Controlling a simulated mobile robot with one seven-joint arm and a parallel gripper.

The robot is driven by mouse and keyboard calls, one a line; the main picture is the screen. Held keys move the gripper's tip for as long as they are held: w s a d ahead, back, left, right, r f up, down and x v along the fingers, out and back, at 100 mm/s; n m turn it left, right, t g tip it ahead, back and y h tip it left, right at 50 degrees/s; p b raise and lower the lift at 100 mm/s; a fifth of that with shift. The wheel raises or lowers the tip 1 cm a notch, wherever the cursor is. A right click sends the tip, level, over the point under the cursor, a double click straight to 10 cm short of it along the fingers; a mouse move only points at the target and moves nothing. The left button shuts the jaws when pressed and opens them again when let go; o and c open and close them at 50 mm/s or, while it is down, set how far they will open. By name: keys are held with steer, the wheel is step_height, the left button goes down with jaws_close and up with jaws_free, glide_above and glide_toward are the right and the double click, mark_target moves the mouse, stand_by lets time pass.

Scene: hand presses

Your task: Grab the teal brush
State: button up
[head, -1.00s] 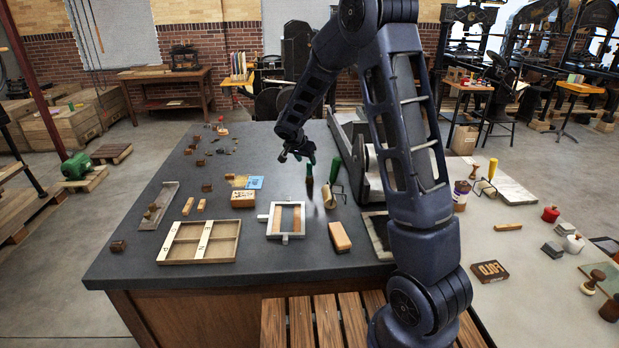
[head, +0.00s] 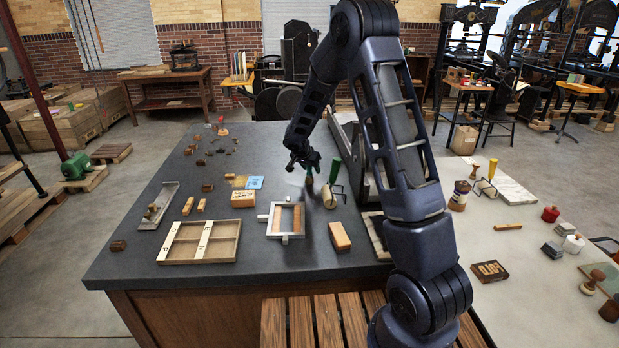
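The teal brush (head: 309,181) stands upright on the dark bench top, small in the head view. Its upper part is partly covered by my gripper. My gripper (head: 302,164) points down just above and slightly left of the brush in the picture. Its two fingertips look spread apart, with nothing clearly between them. I cannot tell whether a finger touches the brush.
A roller with a green handle (head: 335,172) stands close to the right of the brush. A metal frame (head: 271,222), a wooden block (head: 340,236) and a divided wooden tray (head: 166,254) lie nearer. A press bed is at the right.

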jaws_close()
steer(key=shift+r, duration=0.1)
